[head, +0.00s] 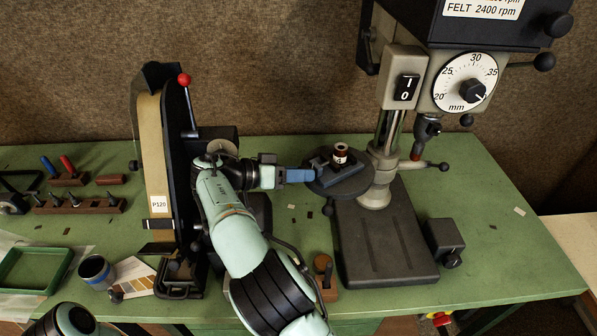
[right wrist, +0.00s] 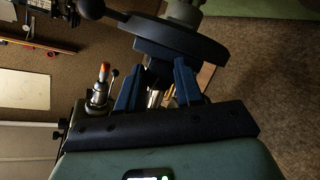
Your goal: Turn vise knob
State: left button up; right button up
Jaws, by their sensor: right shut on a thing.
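The vise (head: 345,180) is a small dark blue-grey block on the round drill press table (head: 318,188) in the head view. A small brown cylinder with a pale band (head: 341,155) stands upright at it. My right gripper (head: 308,175) reaches in from the left, with its blue fingers at the vise's left end, shut on the vise knob. The fingers hide the knob in the head view. In the right wrist view the two blue fingers (right wrist: 158,85) point at the dark underside of the table and vise (right wrist: 165,50); the knob cannot be made out. My left gripper is out of view.
The drill press base (head: 385,240) stands below the round table, with its chuck (head: 418,150) to the right. A belt sander (head: 165,180) stands close left of my right arm. A blue-rimmed cup (head: 96,270) and green tray (head: 35,268) are front left. The bench's right side is mostly clear.

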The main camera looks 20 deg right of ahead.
dwell(0.3)
jog(key=o, duration=1)
jog(key=shift+o, duration=0.2)
